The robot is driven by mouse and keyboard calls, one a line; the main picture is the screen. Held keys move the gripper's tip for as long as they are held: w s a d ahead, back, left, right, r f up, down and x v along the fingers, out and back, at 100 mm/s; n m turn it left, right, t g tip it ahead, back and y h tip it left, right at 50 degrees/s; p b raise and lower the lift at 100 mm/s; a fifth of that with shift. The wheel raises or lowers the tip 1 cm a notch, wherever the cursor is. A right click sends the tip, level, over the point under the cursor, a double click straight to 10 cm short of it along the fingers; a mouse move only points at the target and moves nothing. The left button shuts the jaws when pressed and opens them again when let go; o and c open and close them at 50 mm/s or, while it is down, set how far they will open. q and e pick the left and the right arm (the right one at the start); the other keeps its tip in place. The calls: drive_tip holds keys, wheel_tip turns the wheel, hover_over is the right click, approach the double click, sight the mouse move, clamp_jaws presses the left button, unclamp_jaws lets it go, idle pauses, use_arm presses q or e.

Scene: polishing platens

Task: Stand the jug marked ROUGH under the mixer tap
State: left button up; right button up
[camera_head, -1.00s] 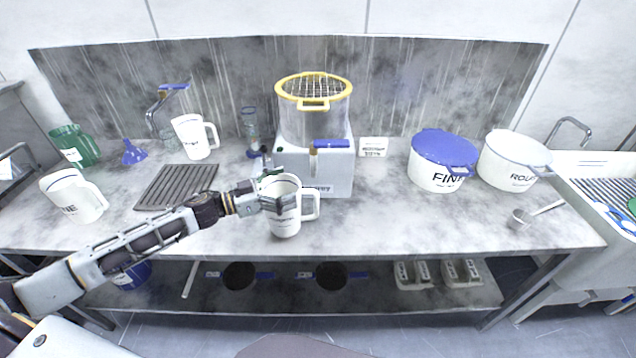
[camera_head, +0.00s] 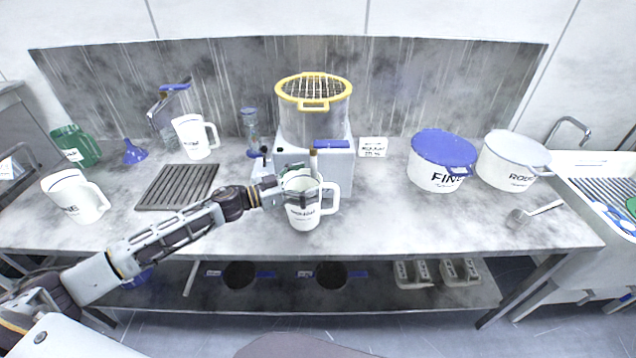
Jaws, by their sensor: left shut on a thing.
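A white jug (camera_head: 304,217) is in my left gripper, in front of the mixer. Dark writing shows on its front, too small to read surely. My left gripper (camera_head: 298,192) is shut on it at its left side and upper wall; its handle points right. The jug is upright; I cannot tell whether its base touches the bench. The mixer (camera_head: 344,172) is a pale box with a yellow-rimmed, grid-topped bowl (camera_head: 313,110). Its tap (camera_head: 313,160) shows just above and behind the jug's rim, with its lower end hidden. My right gripper is not in view.
A white jug (camera_head: 194,140) stands behind the grooved drain mat (camera_head: 177,188), and another (camera_head: 75,200) at the left. A green jug (camera_head: 75,147) and blue funnel (camera_head: 134,152) are behind. A blue-lidded FINE pot (camera_head: 434,178) and white pot (camera_head: 507,172) stand right. Bench between is clear.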

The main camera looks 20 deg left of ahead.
sight(318, 183)
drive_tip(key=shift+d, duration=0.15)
use_arm(q)
drive_tip(key=shift+w+d+r, duration=0.1)
drive_tip(key=shift+d, duration=0.05)
drive_tip(key=shift+w+d, duration=0.4)
drive_tip(key=shift+d, duration=0.05)
drive_tip(key=shift+w+d, duration=0.35)
drive_tip(key=shift+d, duration=0.15)
drive_tip(key=shift+w+d, duration=0.25)
drive_tip(key=shift+d, duration=0.05)
drive_tip(key=shift+f, duration=0.95)
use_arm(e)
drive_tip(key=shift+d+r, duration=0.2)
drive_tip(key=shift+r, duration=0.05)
use_arm(q)
drive_tip(key=o, duration=1.1)
drive_tip(key=shift+s, duration=0.1)
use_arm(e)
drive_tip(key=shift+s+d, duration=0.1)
